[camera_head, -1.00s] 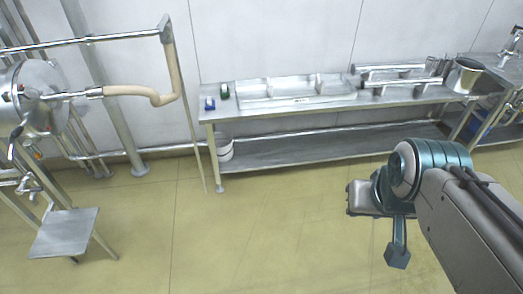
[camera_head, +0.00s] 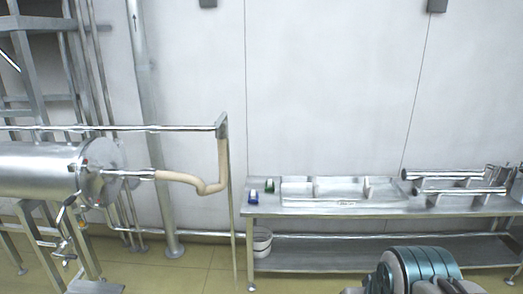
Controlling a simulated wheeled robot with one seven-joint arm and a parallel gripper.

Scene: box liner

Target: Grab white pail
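The white pail (camera_head: 261,242) stands low at the left end of the steel table, by the wall under the tabletop. The upper part of my arm (camera_head: 420,270) shows at the bottom right. My gripper is outside the view, so its state is hidden. The pail is small and far off, and nothing touches it that I can see.
The steel table (camera_head: 300,211) bears trays, rollers and small blue and green items, with a shelf (camera_head: 340,252) below. A steel tank (camera_head: 45,170) with a beige hose (camera_head: 195,182) stands at left. Yellow floor (camera_head: 205,268) between them looks clear.

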